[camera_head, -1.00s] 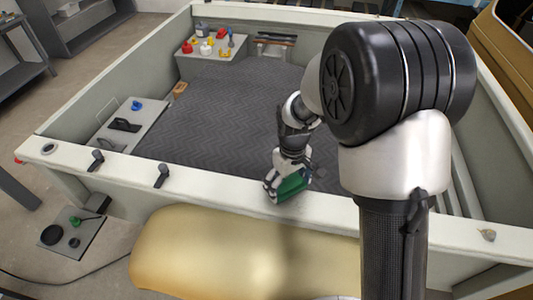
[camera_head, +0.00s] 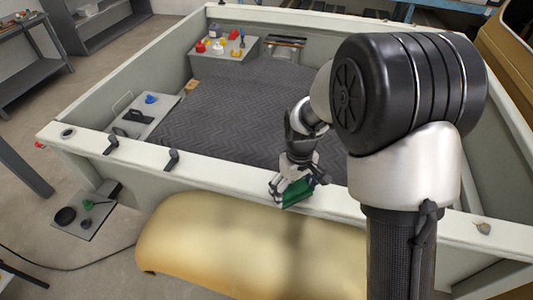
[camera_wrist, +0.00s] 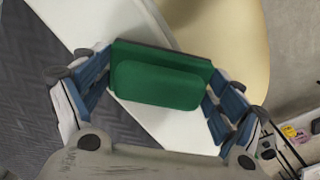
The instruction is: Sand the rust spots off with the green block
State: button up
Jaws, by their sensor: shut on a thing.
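My gripper (camera_head: 290,190) is shut on the green block (camera_head: 299,196). In the wrist view the block (camera_wrist: 158,86) sits between the two blue-padded fingers of my gripper (camera_wrist: 160,76), with a thin dark layer along its far edge. The block is over the near white rail (camera_head: 225,180) of the truck-bed shell. I cannot tell whether it touches the rail. A small tan patch or lump (camera_head: 483,228) shows on the rail at the far right; I cannot tell if it is rust. No clear rust spot shows near the block.
A yellow curved fender (camera_head: 215,235) bulges below the rail. Black clamps (camera_head: 171,159) stand on the rail at the left. Inside the bed are a dark mat (camera_head: 240,105) and a box top with bottles (camera_head: 225,48). A low tray (camera_head: 88,210) is on the floor.

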aim_at(294, 189)
jog(key=r, duration=0.1)
jog(key=s+r+p, duration=0.1)
jog(key=r, duration=0.1)
jog(key=shift+r, duration=0.1)
jog(key=shift+w+r+p, duration=0.2)
jog(key=shift+r+p, duration=0.4)
jog(key=shift+p, duration=0.15)
jog(key=shift+s+r+p, duration=0.1)
jog(key=shift+r+p, duration=1.3)
jog(key=shift+r, duration=0.65)
jog(key=shift+f, duration=0.1)
